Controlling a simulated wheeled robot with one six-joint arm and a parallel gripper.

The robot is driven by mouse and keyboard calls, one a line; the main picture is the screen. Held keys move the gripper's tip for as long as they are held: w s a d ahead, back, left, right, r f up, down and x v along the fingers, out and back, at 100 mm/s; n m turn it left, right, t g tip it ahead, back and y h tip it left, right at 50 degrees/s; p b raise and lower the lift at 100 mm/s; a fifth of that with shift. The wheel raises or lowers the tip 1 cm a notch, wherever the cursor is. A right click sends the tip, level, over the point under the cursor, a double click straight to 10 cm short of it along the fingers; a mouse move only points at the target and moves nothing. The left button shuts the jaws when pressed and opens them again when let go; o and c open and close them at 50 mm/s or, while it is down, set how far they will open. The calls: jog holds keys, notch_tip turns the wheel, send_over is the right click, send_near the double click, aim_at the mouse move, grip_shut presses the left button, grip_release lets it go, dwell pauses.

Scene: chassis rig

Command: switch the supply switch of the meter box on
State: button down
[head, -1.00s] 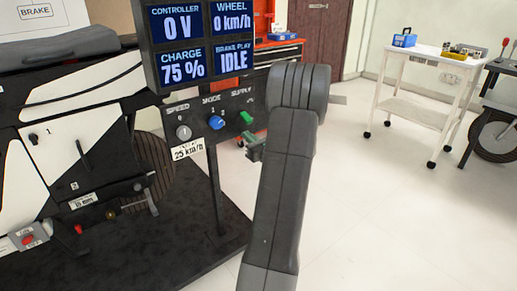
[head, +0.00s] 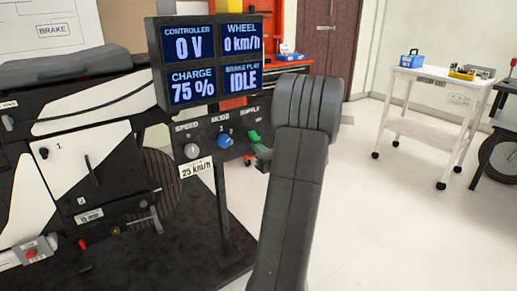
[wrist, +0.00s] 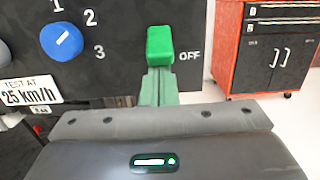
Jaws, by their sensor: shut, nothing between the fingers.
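The meter box (head: 207,133) stands on a post in the head view, with lit screens above a dark control panel. The green supply switch (head: 253,136) is at the panel's right end. In the wrist view the switch (wrist: 160,45) is a green block, with the word OFF to the right of its lower part. My gripper (head: 262,152) is shut and empty, just below the switch. In the wrist view its pale green fingers (wrist: 158,82) point up at the block's lower end. I cannot tell whether they touch it.
The blue mode knob (wrist: 62,41) and grey speed knob (head: 192,151) sit left of the switch. A 25 km/h plate (head: 195,169) hangs below. A red tool cabinet (wrist: 262,45) stands behind, to the right. A white trolley (head: 433,90) stands farther right on open floor.

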aim_at(258, 140)
jog(key=shift+r+p, duration=0.2)
jog(key=shift+p, duration=0.35)
jog(key=shift+s+d+r+g+h+p, duration=0.1)
jog(key=shift+r+g+h+p, duration=0.25)
jog(key=shift+p, duration=0.45)
jog(key=r+g+p, duration=0.1)
jog(key=p, duration=0.4)
jog(key=shift+s+d+r+h, duration=0.1)
jog(key=shift+s+h, duration=0.05)
jog(key=shift+h, duration=0.2)
jog(key=r+g+h+p, duration=0.1)
jog(key=p, duration=0.4)
jog(key=r+g+h+p, duration=0.1)
jog(key=g+p, duration=0.1)
jog(key=p, duration=0.3)
jog(key=shift+s+d+p, duration=0.15)
jog(key=shift+s+p, duration=0.1)
jog(key=shift+p, duration=0.15)
jog(key=shift+f+b, duration=0.4)
jog(key=shift+f, duration=0.05)
jog(key=shift+r+p, duration=0.55)
jog(key=shift+r, duration=0.25)
